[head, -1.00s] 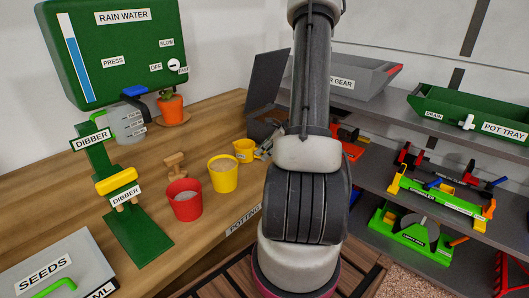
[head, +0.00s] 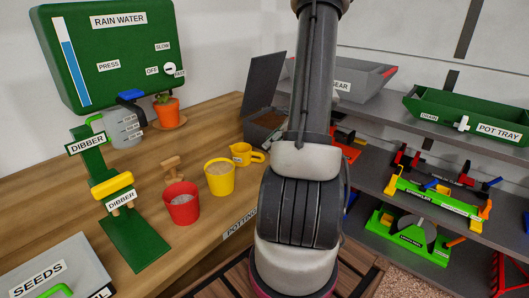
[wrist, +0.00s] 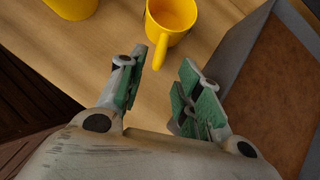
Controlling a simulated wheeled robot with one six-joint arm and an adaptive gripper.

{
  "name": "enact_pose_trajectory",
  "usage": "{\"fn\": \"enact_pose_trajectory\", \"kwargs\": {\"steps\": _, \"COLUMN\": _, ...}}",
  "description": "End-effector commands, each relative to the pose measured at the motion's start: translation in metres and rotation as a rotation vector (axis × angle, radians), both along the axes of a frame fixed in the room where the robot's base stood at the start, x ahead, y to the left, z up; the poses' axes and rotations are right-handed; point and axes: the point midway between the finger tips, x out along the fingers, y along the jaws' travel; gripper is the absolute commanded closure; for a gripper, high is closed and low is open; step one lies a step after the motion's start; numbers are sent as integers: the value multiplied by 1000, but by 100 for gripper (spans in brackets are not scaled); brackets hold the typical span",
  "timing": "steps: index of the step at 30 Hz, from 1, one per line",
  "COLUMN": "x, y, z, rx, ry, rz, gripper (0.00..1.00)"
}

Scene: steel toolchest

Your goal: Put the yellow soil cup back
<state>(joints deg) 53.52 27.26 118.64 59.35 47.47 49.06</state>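The yellow soil cup (head: 241,154) stands upright on the wooden bench, between the yellow pot and the grey soil box. In the wrist view the cup (wrist: 172,16) is at the top middle; the part of its inside that shows is plain yellow. Its handle points toward my gripper (wrist: 163,76). My gripper is open and empty, its green-padded fingers apart on either side of the line of the handle and short of it. In the head view my arm hides the gripper.
The grey soil box (head: 262,90) has its lid up and brown soil inside; its wall is close to my right finger in the wrist view. A yellow pot (head: 219,180) and red pot (head: 182,206) stand nearby. A dibber stand (head: 137,238) is farther left.

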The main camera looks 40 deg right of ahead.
Motion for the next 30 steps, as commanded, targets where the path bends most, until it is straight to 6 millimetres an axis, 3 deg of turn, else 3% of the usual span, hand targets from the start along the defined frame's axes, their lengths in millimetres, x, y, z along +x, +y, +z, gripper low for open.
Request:
{"fn": "enact_pose_trajectory", "kwargs": {"steps": 7, "x": -22, "y": -13, "z": 30, "rx": -1, "ry": -1, "rz": -1, "gripper": 66}}
{"fn": "enact_pose_trajectory", "kwargs": {"steps": 11, "x": -24, "y": -6, "z": 43, "rx": -27, "ry": -4, "rz": 49, "gripper": 66}}
{"fn": "enact_pose_trajectory", "kwargs": {"steps": 14, "x": -21, "y": 23, "z": 66, "rx": -118, "ry": -20, "rz": 216, "gripper": 66}}
{"fn": "enact_pose_trajectory", "kwargs": {"steps": 17, "x": -25, "y": 74, "z": 103, "rx": -283, "ry": -58, "rz": 524, "gripper": 66}}
{"fn": "enact_pose_trajectory", "kwargs": {"steps": 21, "x": -51, "y": 144, "z": 150, "rx": -560, "ry": -134, "rz": 1039, "gripper": 66}}
{"fn": "enact_pose_trajectory", "kwargs": {"steps": 24, "x": -79, "y": 180, "z": 175, "rx": -759, "ry": -197, "rz": 1391, "gripper": 66}}
{"fn": "enact_pose_trajectory", "kwargs": {"steps": 27, "x": -108, "y": 203, "z": 193, "rx": -951, "ry": -260, "rz": 1714, "gripper": 66}}
{"fn": "enact_pose_trajectory", "kwargs": {"steps": 30, "x": -130, "y": 214, "z": 205, "rx": -1121, "ry": -313, "rz": 1971, "gripper": 66}}
